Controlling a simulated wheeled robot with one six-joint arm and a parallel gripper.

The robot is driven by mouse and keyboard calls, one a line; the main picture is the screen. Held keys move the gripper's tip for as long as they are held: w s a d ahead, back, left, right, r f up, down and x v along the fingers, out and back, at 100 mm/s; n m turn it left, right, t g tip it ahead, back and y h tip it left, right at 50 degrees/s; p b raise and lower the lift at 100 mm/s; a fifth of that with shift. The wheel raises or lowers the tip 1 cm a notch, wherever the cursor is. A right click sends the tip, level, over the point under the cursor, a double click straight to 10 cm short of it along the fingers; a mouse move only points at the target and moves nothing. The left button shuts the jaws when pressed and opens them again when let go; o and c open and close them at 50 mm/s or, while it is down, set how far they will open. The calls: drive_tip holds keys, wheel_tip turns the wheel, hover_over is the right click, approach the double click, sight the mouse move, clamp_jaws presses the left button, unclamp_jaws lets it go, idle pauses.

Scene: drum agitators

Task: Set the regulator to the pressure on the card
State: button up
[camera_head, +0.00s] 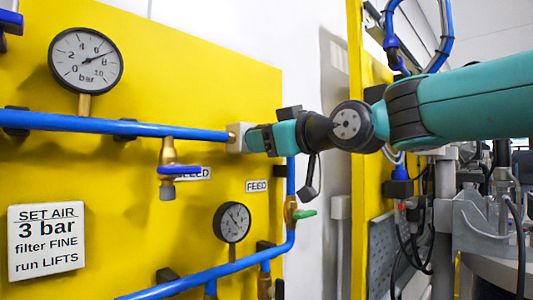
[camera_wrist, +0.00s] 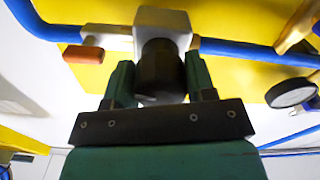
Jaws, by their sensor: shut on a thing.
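The card (camera_head: 46,242) at lower left reads "SET AIR 3 bar, filter FINE, run LIFTS". The regulator (camera_head: 238,137) is a pale grey block at the right end of the upper blue pipe. Its black round knob (camera_wrist: 160,72) shows in the wrist view below the block (camera_wrist: 165,20). My gripper (camera_head: 250,138) is shut on the knob, with one green finger on each side of it. The fingers also show in the wrist view (camera_wrist: 160,78). The large gauge (camera_head: 86,60) above the pipe has its needle between 6 and 8 bar, roughly 7.
A blue-handled bleed valve (camera_head: 180,170) hangs below the upper pipe (camera_head: 70,121). A smaller gauge (camera_head: 232,222) and a green-handled valve (camera_head: 303,214) by the "FEED" label (camera_head: 257,186) are lower right. A yellow post (camera_head: 357,150) stands behind my arm.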

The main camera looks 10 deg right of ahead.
drive_tip(key=shift+f+n+b, duration=0.1)
drive_tip(key=shift+n+b, duration=1.05)
drive_tip(key=shift+n, duration=0.05)
drive_tip(key=o, duration=0.9)
drive_tip(key=b+v, duration=1.1)
drive_tip(key=v, duration=0.6)
drive_tip(key=shift+s+b, duration=0.15)
drive_tip(key=shift+b, duration=0.2)
